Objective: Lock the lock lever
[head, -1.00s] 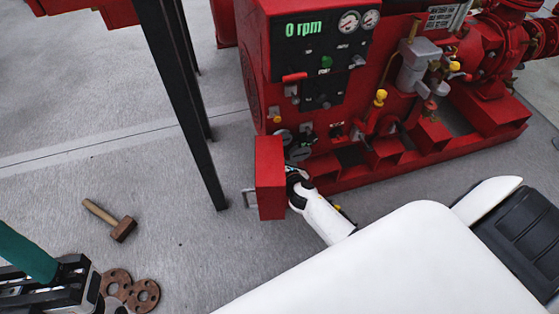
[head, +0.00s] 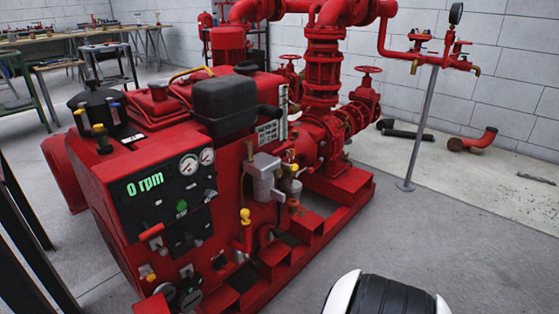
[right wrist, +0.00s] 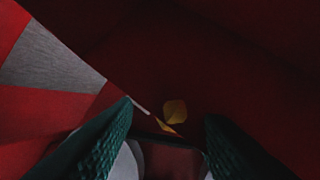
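The red pumpset (head: 135,215) stands at the left of the head view, its front panel reading 0 rpm. A red-handled lever (head: 151,231) and a small yellow-tipped part (head: 149,275) sit on its front; I cannot tell which is the lock lever. In the right wrist view my right gripper (right wrist: 169,112) has its two green fingers apart. A yellow piece (right wrist: 175,110) shows in the gap, farther in, against dark red surfaces; no contact is visible. My left gripper is not in view.
A red box (head: 152,305) juts out at the bottom left, cut by the frame edge. Black posts (head: 40,250) stand at the far left. A grey pipe stand (head: 420,130) rises at the right.

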